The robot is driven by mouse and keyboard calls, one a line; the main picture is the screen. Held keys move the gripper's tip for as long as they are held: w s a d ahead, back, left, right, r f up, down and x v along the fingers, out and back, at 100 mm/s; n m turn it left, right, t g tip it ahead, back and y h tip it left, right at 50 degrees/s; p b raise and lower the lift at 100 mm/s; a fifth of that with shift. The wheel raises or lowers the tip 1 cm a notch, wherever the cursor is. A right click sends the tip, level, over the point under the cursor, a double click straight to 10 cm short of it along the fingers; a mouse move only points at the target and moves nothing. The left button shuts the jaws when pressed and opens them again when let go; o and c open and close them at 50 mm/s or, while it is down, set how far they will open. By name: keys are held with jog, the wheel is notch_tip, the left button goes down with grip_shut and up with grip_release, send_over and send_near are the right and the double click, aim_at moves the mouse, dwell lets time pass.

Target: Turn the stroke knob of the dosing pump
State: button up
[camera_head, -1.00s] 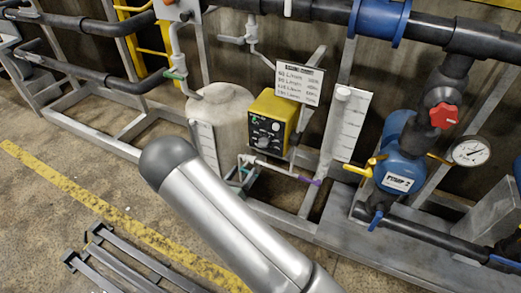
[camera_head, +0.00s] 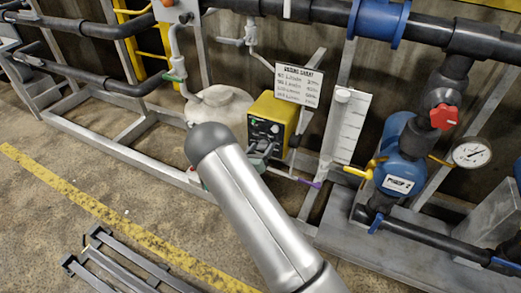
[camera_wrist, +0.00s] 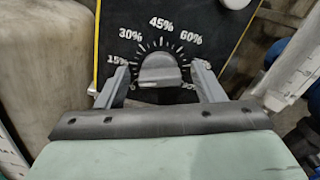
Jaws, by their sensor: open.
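The yellow dosing pump (camera_head: 285,110) with a dark front panel stands in the middle of the head view, next to a white tank. In the wrist view, its grey stroke knob (camera_wrist: 160,70) sits on the black panel under a percent scale with 30%, 45% and 60% marks. My gripper (camera_wrist: 158,80) is open, with one finger on each side of the knob. Whether the fingers touch it I cannot tell. In the head view my gripper (camera_head: 262,148) is at the pump's front, and the knob is hidden behind it.
A dosing chart (camera_head: 298,84) stands above the pump. A graduated column (camera_head: 345,125) is to its right, and the white tank (camera_head: 222,108) to its left. A blue pump (camera_head: 398,165) with a red valve handle (camera_head: 444,116) is farther right.

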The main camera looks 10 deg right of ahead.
jog(key=c, duration=1)
jog(key=shift+m, duration=0.3)
jog(key=m+b, duration=0.3)
jog(key=m, duration=0.1)
jog(key=shift+f, duration=0.15)
jog(key=m+b, duration=1.4)
jog(key=b, duration=0.2)
jog(key=shift+s+f, duration=0.1)
jog(key=shift+s, duration=0.05)
jog(key=shift+m+b, duration=0.3)
